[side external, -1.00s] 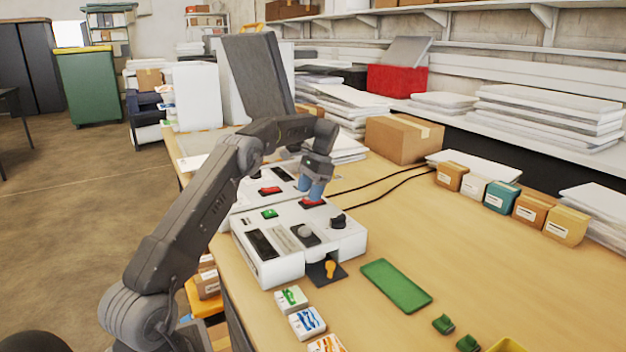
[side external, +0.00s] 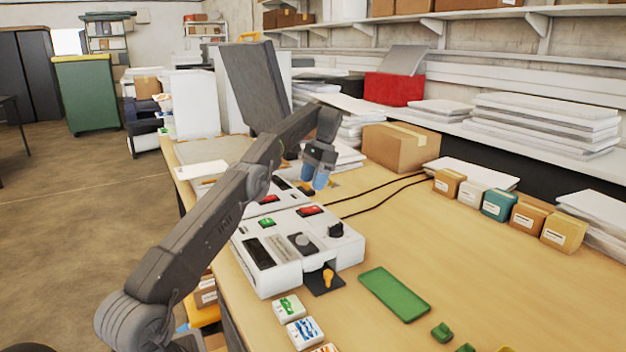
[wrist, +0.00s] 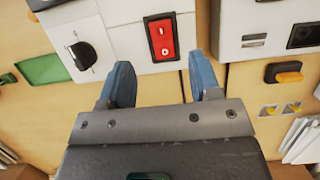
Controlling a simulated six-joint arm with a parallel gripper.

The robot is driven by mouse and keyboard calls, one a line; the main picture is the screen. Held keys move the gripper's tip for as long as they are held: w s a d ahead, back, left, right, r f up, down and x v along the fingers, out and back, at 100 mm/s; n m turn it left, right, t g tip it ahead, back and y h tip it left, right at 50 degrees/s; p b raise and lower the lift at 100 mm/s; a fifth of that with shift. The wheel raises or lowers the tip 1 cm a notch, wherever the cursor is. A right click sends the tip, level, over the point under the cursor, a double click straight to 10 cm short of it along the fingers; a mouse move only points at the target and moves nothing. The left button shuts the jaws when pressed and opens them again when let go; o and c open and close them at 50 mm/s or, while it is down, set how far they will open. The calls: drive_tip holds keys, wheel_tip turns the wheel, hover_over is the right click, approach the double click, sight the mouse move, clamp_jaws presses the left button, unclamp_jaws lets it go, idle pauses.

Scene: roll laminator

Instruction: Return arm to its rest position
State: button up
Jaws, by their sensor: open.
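My gripper (side external: 315,180) is open and empty, with blue fingertips. In the side view it hangs above the far side of the white laminator control box (side external: 345,257), apart from it. In the wrist view the two blue fingers (wrist: 165,82) are spread, with the red rocker switch (wrist: 161,37) of the box beyond them. The red switch also shows in the side view (side external: 310,210). A black knob (wrist: 83,54) sits on the box left of the switch in the wrist view.
A second white unit stands behind the box, its edge in the wrist view (wrist: 232,25). A green mat (side external: 394,293) lies on the table. Small boxes (side external: 499,204) line the back right. A cardboard box (side external: 400,147) stands behind. Black cables cross the table. The table's right middle is clear.

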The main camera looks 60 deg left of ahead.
drive_tip(key=shift+r, duration=0.1)
drive_tip(key=d+r+t+y, duration=0.1)
drive_tip(key=d+r+t, duration=0.1)
drive_tip(key=d+r, duration=0.75)
drive_tip(key=s+d+r+t, duration=0.35)
drive_tip(key=s+d, duration=0.45)
drive_tip(key=d, duration=0.4)
drive_tip(key=s+d+f+t, duration=0.1)
drive_tip(key=s+d+f, duration=0.2)
drive_tip(key=s, duration=0.3)
drive_tip(key=s+d+f+t, duration=0.1)
drive_tip(key=s+d+f, duration=0.2)
drive_tip(key=s+d, duration=0.3)
drive_tip(key=s+d+f+t+h, duration=0.1)
drive_tip(key=s+d+f+t, duration=0.1)
drive_tip(key=s, duration=0.5)
drive_tip(key=shift+s+d+f, duration=0.3)
drive_tip(key=shift+d+f, duration=0.2)
drive_tip(key=shift+d, duration=0.65)
